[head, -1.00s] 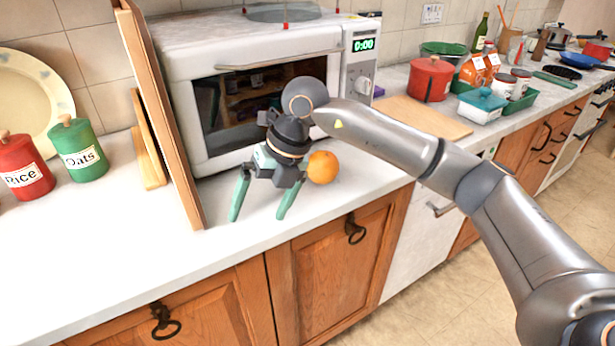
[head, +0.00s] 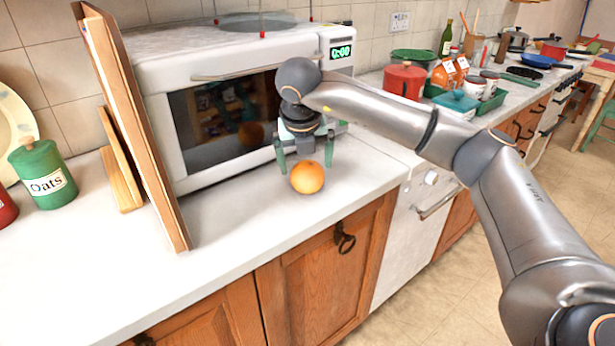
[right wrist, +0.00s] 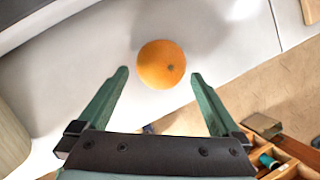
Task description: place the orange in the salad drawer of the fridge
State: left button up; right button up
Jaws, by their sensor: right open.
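The orange (head: 307,177) sits on the white countertop in front of the microwave, near the counter's front edge. My right gripper (head: 307,168) is just behind and above it in the head view, fingers spread and pointing down. In the right wrist view the orange (right wrist: 161,64) lies just beyond and between the two open green fingertips (right wrist: 160,73), with gaps on both sides and nothing gripped. My left gripper is in neither view. No fridge or salad drawer can be made out.
The white microwave (head: 165,120) stands close behind my right gripper. A tall wooden board (head: 135,140) leans at its left, beside the green Oats jar (head: 42,175). The countertop (head: 180,285) is clear at front left. A red pot (head: 404,80) stands farther right.

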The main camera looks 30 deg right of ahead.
aim_at(307, 169)
jog(key=x, duration=0.5)
jog(key=shift+s+f, duration=0.15)
jog(key=shift+c, duration=0.2)
jog(key=c, duration=1.4)
